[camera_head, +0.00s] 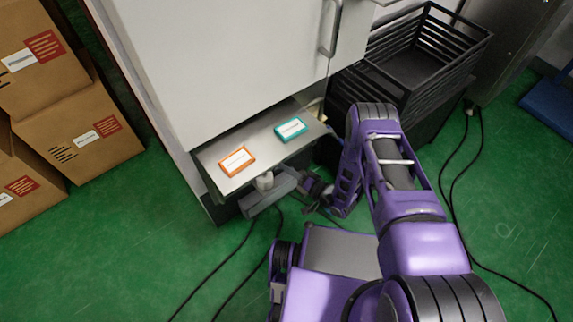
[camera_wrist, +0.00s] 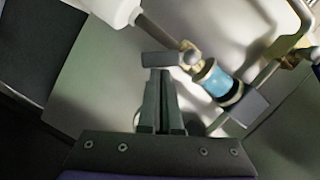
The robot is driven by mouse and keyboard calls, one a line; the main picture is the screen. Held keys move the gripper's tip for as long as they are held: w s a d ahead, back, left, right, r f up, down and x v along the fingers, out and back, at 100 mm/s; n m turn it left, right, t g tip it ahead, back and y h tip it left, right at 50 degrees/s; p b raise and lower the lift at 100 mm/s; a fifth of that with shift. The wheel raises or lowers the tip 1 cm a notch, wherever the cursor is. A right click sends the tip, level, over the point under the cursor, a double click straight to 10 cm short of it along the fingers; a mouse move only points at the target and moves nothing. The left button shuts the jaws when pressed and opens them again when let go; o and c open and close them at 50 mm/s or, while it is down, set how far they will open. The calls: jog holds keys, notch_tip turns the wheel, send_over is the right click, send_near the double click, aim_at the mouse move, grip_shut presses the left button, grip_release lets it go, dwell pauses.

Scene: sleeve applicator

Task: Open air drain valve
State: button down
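In the wrist view, a small valve with a brass body (camera_wrist: 190,54) and a grey lever-like handle (camera_wrist: 168,59) sits on a thin pipe. My gripper (camera_wrist: 160,78) points at this handle, its two fingers close together with only a thin dark line between them. The fingertips overlap the lower edge of the handle in the picture; I cannot tell whether they touch it. Nothing shows between the fingers. In the head view, my gripper is low under the machine's shelf, partly hidden, and the valve cannot be made out.
A blue cylinder (camera_wrist: 218,82) and a white cylinder (camera_wrist: 110,10) flank the valve. The white machine (camera_head: 220,60) has a metal shelf (camera_head: 262,157) carrying an orange box (camera_head: 237,161) and a teal box (camera_head: 291,129). Black crates (camera_head: 420,60) stand right; cables cross the green floor (camera_head: 195,255).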

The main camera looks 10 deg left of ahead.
jog(key=shift+s+a+f+m, duration=0.15)
jog(key=shift+s+a+f, duration=0.15)
jog(key=shift+f, duration=0.25)
jog(key=shift+s+a+f+m, duration=0.15)
jog(key=shift+s+f, duration=0.15)
jog(key=shift+f, duration=0.25)
jog(key=shift+s+a+f, duration=0.15)
dwell(0.5)
